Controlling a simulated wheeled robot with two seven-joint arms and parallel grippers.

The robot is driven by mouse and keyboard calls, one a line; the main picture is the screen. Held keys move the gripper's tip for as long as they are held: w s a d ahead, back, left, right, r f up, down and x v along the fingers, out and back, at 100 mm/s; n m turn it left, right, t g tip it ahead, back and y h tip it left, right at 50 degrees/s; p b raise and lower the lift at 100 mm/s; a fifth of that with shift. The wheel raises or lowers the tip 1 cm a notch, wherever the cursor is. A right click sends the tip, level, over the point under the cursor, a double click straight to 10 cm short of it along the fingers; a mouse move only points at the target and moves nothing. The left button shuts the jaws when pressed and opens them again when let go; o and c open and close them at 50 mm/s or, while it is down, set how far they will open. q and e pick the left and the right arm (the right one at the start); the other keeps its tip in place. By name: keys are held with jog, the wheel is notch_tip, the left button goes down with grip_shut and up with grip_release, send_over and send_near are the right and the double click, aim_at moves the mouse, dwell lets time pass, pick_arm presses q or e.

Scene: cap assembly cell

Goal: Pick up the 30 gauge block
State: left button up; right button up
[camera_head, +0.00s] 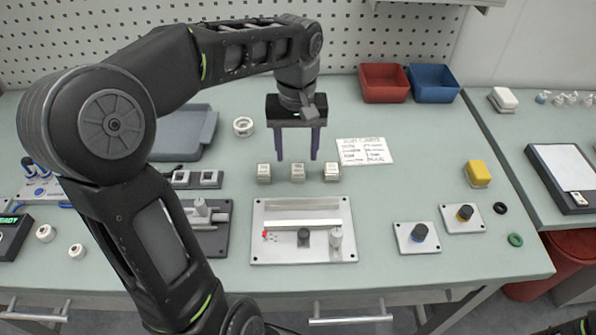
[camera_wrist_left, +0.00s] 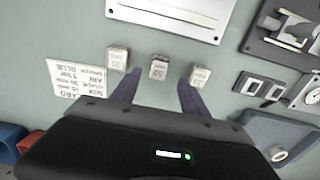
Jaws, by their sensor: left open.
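Three small pale gauge blocks stand in a row on the bench: a left block (camera_head: 263,172), a middle block (camera_head: 297,172) and a right block (camera_head: 331,171). Their labels are too small to read surely; the middle block's marking in the left wrist view (camera_wrist_left: 159,68) may be a 30. My left gripper (camera_head: 297,158) is open and empty, pointing down in line with the middle block. In the left wrist view its fingers (camera_wrist_left: 158,82) lie to either side of that block's line, with no contact visible. My right gripper is not in view.
A metal fixture plate (camera_head: 262,240) lies in front of the blocks. A printed card (camera_head: 365,151) lies behind them at right, and a white ring (camera_head: 243,126) and grey tray (camera_head: 190,135) at left. Red (camera_head: 384,84) and blue (camera_head: 433,84) bins stand at the back.

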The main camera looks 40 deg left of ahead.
aim_at(298, 169)
pick_arm(q)
jog(key=shift+f, duration=0.15)
jog(key=f, duration=0.5)
jog(key=shift+d, duration=0.2)
jog(key=shift+c, duration=0.4)
grip_shut()
dwell(0.5)
